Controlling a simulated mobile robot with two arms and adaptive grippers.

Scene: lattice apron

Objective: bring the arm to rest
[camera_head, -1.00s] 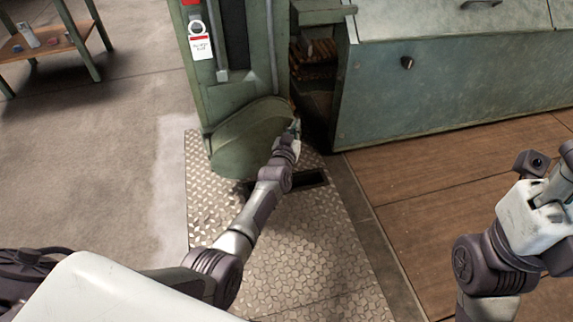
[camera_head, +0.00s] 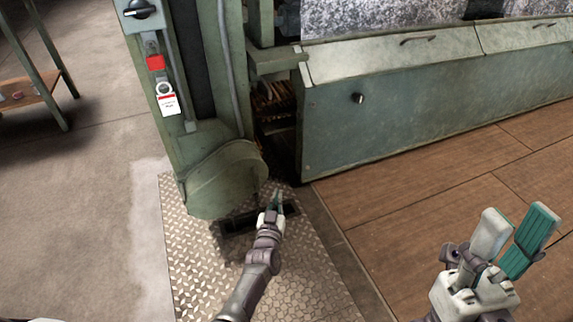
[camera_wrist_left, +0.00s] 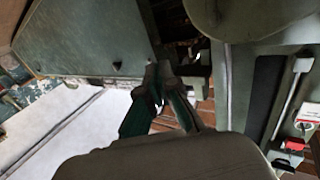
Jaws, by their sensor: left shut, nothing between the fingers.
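My left gripper (camera_head: 275,203) is shut and empty in the head view, at the end of the arm reaching up from the bottom. It appears above the patterned metal floor plate (camera_head: 205,262), in front of the dark slot (camera_head: 238,224) in that plate. In the left wrist view its fingertips (camera_wrist_left: 158,72) are together with nothing between them. My right gripper (camera_head: 508,240) is at the lower right of the head view, over the wooden floor. Its green-padded fingers are spread apart and nothing is between them.
A green machine column (camera_head: 185,125) with a rounded guard (camera_head: 225,178) stands just beyond the left gripper. A long green cabinet (camera_head: 420,110) runs along the back right. A workbench (camera_head: 40,90) stands at far left. Wooden floor (camera_head: 400,220) is open at right.

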